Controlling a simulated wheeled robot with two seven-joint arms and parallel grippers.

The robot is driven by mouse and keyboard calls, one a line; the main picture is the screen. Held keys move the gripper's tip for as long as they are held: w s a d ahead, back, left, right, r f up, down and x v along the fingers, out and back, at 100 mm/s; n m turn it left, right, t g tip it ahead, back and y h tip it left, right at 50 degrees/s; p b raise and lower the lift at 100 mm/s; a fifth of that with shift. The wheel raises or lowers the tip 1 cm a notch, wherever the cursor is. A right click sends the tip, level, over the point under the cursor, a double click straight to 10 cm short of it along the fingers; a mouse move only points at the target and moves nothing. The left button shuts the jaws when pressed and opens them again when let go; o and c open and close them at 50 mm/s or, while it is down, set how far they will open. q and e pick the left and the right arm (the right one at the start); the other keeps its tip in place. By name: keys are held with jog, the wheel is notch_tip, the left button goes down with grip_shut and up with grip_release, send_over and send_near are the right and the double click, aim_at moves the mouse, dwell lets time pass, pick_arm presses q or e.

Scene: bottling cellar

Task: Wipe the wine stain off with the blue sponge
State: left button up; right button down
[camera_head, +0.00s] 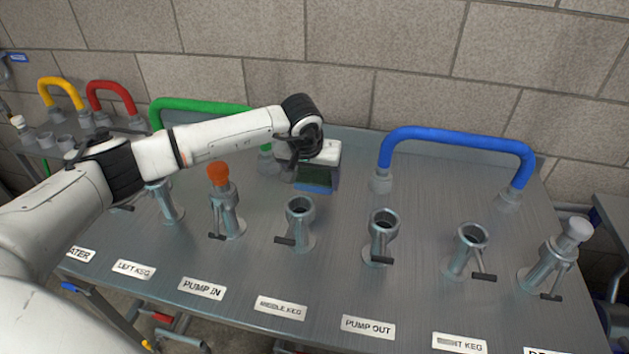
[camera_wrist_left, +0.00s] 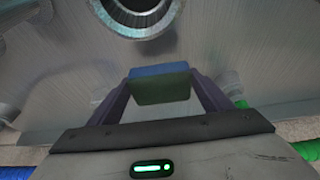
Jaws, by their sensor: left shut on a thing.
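The blue sponge (camera_wrist_left: 160,83), with a green face, is between the two fingers of my left gripper (camera_wrist_left: 158,92) in the left wrist view. I cannot tell whether the sponge touches the panel. I make out no wine stain in either view; the gripper may hide it. My right gripper is not in view.
Several upright pipe ports, including the middle keg port (camera_head: 300,210), stand in front of the gripper. A blue hose (camera_head: 455,138) arches to the right, and a green hose (camera_head: 200,104) lies behind my left arm. A block wall (camera_head: 400,60) closes off the back.

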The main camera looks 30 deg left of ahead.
pick_arm(q)
jog(key=shift+r+p, duration=0.55)
jog(key=shift+r, duration=0.7)
